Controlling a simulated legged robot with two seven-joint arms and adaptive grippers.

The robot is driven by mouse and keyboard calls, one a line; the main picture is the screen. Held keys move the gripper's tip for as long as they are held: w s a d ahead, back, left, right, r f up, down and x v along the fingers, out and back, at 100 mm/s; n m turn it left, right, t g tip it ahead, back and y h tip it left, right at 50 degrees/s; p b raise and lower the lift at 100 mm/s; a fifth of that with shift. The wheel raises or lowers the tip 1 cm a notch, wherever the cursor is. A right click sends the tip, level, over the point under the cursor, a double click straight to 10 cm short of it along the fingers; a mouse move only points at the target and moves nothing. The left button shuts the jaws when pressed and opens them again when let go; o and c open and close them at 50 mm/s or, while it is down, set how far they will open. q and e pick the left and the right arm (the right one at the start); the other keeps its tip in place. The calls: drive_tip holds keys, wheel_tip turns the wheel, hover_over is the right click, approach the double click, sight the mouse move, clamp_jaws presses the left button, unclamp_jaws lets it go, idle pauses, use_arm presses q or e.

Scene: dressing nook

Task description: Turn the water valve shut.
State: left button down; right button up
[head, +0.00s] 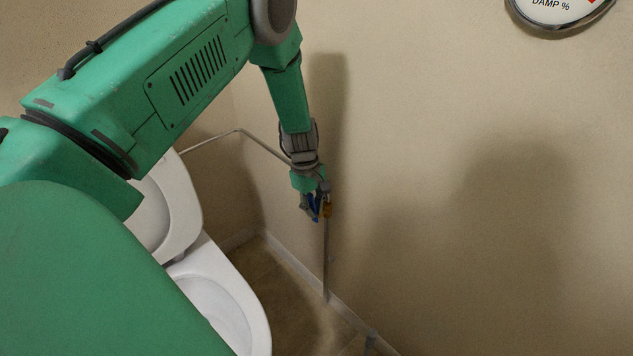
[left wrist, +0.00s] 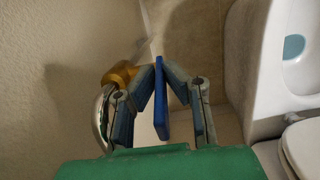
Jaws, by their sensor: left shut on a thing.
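The water valve has a brass body (head: 327,210) on a thin metal pipe by the wall, and a flat blue handle (head: 313,206). My left gripper (head: 316,209) is at the valve, pointing down, and partly covers it. In the left wrist view, the brass body (left wrist: 121,74) is at the upper left, beside the fingers. The blue handle (left wrist: 160,97) stands between the two fingers of my left gripper (left wrist: 161,76), which are shut on it. The handle's exact angle to the pipe is hard to tell. My right gripper is not in view.
The metal pipe (head: 326,262) runs down to the floor close to the wall. Another thin pipe (head: 262,143) runs from the valve area towards the white toilet (head: 232,298) at lower left. A round damp gauge (head: 560,10) hangs on the wall at upper right.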

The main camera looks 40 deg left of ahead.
use_arm(q)
drive_tip(key=shift+a+f+h, duration=0.2)
drive_tip(key=shift+a+h, duration=0.2)
drive_tip(key=shift+a, duration=0.4)
drive_tip(key=h, duration=0.1)
drive_tip(key=h+b, duration=0.2)
drive_tip(key=shift+a+f+h, duration=0.35)
drive_tip(key=shift+h, duration=0.05)
drive_tip(key=c, duration=1.9)
unclamp_jaws()
drive_tip(key=shift+c, duration=0.2)
drive_tip(key=v, duration=1.1)
drive_tip(key=shift+w+a, duration=0.35)
drive_tip(key=shift+a, duration=0.2)
